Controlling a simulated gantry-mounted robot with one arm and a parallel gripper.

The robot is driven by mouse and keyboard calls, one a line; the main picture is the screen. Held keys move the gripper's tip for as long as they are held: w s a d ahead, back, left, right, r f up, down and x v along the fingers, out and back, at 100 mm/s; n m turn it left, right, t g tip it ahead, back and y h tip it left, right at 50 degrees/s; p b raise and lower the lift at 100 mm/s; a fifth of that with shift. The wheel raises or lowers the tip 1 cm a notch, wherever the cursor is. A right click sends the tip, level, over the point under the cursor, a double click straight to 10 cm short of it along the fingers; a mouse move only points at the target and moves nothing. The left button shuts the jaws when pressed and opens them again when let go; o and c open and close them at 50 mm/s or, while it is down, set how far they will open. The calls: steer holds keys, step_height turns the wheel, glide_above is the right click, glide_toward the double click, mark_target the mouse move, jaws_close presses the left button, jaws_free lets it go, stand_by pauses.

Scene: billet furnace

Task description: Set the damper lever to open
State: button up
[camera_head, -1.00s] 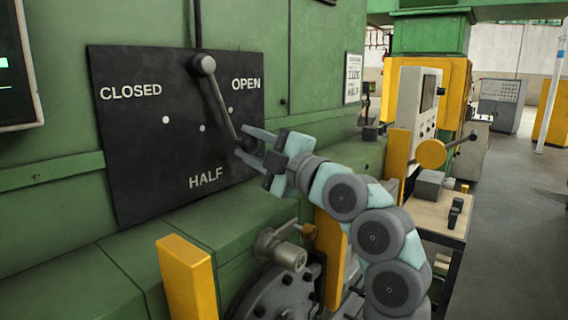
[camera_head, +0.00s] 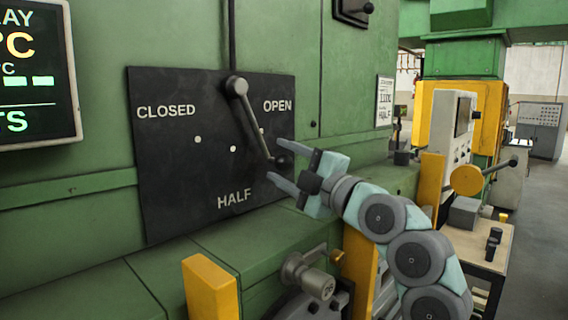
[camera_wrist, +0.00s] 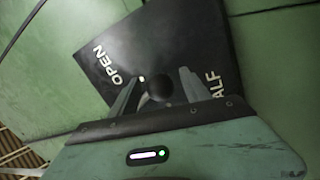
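The damper lever (camera_head: 251,122) hangs from its pivot on a black panel (camera_head: 170,190) marked CLOSED, HALF and OPEN. It slants down to the right, its arm lying next to the white dot on the OPEN side. Its dark ball knob (camera_head: 284,160) also shows in the wrist view (camera_wrist: 159,88). My gripper (camera_head: 276,161) is open, its fingers on either side of the knob. In the wrist view, gaps show between the knob and both fingers (camera_wrist: 157,92).
A lit display (camera_head: 35,75) is on the wall at left. Yellow posts (camera_head: 210,288) and a green ledge (camera_head: 180,265) lie below the panel. A valve-like fitting (camera_head: 308,274) is under my arm. A bench (camera_head: 488,252) and a control cabinet (camera_head: 455,125) stand at right.

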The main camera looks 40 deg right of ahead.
steer(key=shift+s, duration=0.1)
steer(key=shift+s, duration=0.35)
steer(key=s+f+p, duration=0.2)
steer(key=s, duration=0.7)
steer(key=shift+s+d+p, duration=0.3)
steer(key=shift+s+d, duration=0.05)
steer(key=shift+d, duration=0.05)
